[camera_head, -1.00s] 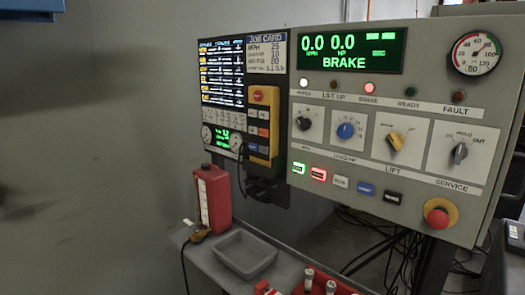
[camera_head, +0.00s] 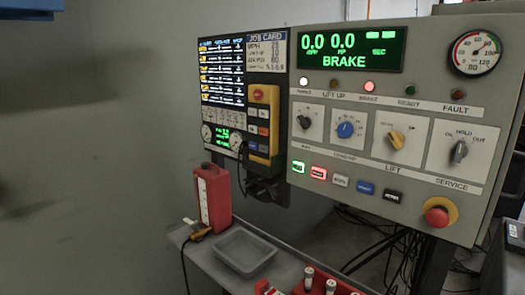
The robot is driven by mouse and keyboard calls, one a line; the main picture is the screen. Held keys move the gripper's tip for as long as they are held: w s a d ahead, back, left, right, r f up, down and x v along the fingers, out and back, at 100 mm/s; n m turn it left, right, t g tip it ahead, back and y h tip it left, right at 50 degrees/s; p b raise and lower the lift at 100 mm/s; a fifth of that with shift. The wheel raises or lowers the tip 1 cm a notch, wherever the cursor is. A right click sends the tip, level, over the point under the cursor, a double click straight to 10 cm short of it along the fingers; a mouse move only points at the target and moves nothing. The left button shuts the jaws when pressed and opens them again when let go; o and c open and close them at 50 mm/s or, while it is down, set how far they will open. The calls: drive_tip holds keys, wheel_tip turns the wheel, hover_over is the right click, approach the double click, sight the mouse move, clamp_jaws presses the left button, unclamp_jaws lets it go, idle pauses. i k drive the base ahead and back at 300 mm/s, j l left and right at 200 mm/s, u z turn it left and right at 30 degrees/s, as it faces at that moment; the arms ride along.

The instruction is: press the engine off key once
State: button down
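The grey control panel (camera_head: 420,95) fills the right side. Its lower row holds a lit green key (camera_head: 298,167), a lit red key (camera_head: 318,173), a white key (camera_head: 340,181), a blue key (camera_head: 365,187) and a black key (camera_head: 393,196). A yellow hand pendant (camera_head: 260,149) hangs left of the panel, with a red knob at its top and small keys below. The key labels are too small to read, so I cannot tell which is the engine off key. The green display (camera_head: 347,48) reads 0.0, 0.0 and BRAKE. My gripper is not in view.
A red emergency knob (camera_head: 437,216) sits at the panel's lower right. Below stand a red bottle (camera_head: 213,197), a grey tray (camera_head: 245,251) and a yellow clamp-like tool (camera_head: 200,232) on a narrow shelf. Loose cables hang behind. The space before the panel looks clear.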

sight(262, 149)
drive_tip(key=i+l+z, duration=0.2)
drive_tip(key=i+z, duration=0.15)
drive_tip(key=i+l+z, duration=0.1)
drive_tip(key=i+z, duration=0.2)
drive_tip(key=i, duration=0.05)
